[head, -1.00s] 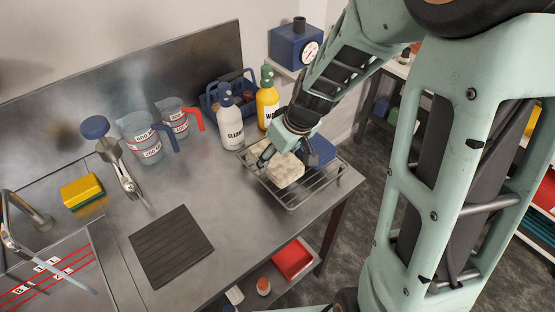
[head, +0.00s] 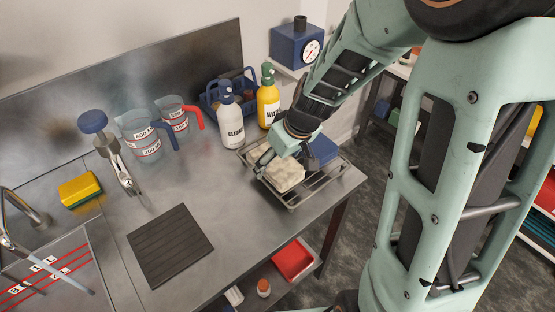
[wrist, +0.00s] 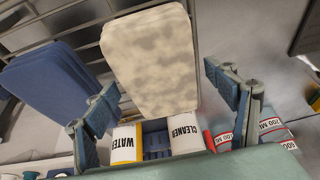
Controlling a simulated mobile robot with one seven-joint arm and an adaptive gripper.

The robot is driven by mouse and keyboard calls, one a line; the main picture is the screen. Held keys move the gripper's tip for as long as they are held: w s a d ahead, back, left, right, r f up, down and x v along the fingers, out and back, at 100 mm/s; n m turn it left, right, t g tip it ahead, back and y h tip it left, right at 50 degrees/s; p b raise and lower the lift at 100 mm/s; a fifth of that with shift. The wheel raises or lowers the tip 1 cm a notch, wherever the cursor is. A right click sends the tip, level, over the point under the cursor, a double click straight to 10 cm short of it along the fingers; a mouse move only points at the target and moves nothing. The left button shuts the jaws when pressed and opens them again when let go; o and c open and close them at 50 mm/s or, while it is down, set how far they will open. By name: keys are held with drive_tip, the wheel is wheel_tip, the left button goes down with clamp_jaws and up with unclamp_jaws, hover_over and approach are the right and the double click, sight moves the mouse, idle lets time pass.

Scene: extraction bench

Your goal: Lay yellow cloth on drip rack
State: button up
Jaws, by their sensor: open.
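A pale cream-yellow cloth (head: 285,177) with grey-brown stains lies on the wire drip rack (head: 293,206), on the rack's left side. In the wrist view the cloth (wrist: 152,58) reaches down between the fingers, with a visible gap on each side. My gripper (head: 284,162) is open just above and behind the cloth in the head view. Both parted fingers of my gripper (wrist: 165,90) show in the wrist view. The head view hides part of the cloth's far edge behind the gripper.
A folded blue cloth (head: 322,151) lies beside it on the rack. A white cleaner bottle (head: 230,120), a yellow water bottle (head: 268,98) and a blue caddy (head: 211,101) stand behind. A dark ribbed mat (head: 170,245) lies on the bench, with bare steel around it.

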drive_tip(key=shift+r, duration=0.1)
drive_tip(key=shift+r+p, duration=0.35)
drive_tip(key=shift+p, duration=0.1)
drive_tip(key=p+v, duration=0.5)
drive_tip(key=v, duration=0.6)
drive_tip(key=shift+s+r, duration=0.15)
drive_tip(key=shift+d, duration=0.15)
